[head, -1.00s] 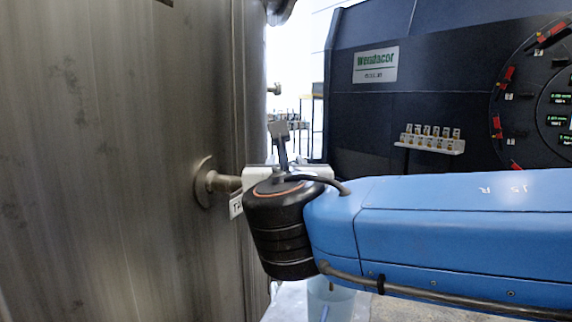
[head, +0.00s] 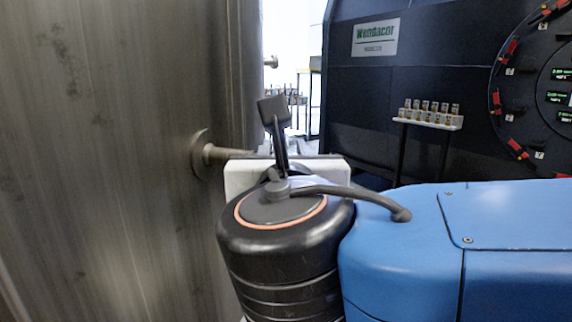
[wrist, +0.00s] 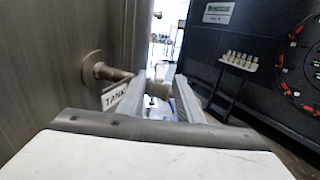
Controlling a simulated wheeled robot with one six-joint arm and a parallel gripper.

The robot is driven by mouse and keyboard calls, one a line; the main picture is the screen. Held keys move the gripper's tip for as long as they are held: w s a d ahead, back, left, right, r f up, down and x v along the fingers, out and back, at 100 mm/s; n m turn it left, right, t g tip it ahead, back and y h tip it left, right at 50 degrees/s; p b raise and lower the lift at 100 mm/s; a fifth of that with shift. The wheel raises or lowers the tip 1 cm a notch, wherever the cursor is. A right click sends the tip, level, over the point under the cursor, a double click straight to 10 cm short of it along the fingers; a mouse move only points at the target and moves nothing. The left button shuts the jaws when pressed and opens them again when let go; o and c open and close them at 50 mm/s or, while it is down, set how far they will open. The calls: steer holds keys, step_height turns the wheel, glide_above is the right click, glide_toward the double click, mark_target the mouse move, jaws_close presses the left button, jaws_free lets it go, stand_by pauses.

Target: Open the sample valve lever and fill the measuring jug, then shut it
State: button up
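The sample valve (wrist: 156,88) sticks out on a short pipe from the steel tank wall. The pipe's round flange shows in the head view (head: 200,154), but the valve body is hidden behind my wrist there. A white tag reading "TANK" (wrist: 115,96) hangs by the pipe in the wrist view. My gripper (wrist: 160,78) has its two fingers apart, one on each side of the valve. I cannot tell whether they touch it, nor make out the lever's position. In the head view my gripper's white body (head: 240,176) faces the valve. The measuring jug is not clearly visible now.
The steel tank wall (head: 110,160) stands close on the left. A dark Wendacor machine (head: 430,80) with a round control panel stands behind on the right. A small rack of sample bottles (head: 428,118) stands before it.

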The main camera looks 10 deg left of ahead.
steer(key=v, duration=0.7)
stand_by(0.4)
steer(key=w+d+f+m+g+h, duration=0.35)
steer(key=w+d+f+m, duration=0.35)
steer(key=d, duration=0.4)
steer(key=w+d+f+m+g+h, duration=0.35)
steer(key=w+d+f+m, duration=0.2)
steer(key=d+f, duration=0.5)
steer(key=s+d+f+m+g, duration=0.2)
steer(key=s+d+f+m, duration=0.2)
steer(key=m, duration=0.5)
steer(key=s+d+f+m+g+y, duration=0.1)
steer(key=s+d+f+m, duration=0.2)
steer(key=d+f+m, duration=0.4)
steer(key=s+d+f+m+g+y, duration=0.1)
steer(key=s+d+f+m, duration=0.3)
steer(key=m, duration=0.6)
step_height(320, 180, down, 2)
steer(key=d+g, duration=0.1)
steer(key=d, duration=0.1)
steer(key=shift+s+d+f+m+g, duration=0.2)
steer(key=shift+s+d+m+g, duration=0.1)
steer(key=shift+d+m, duration=0.1)
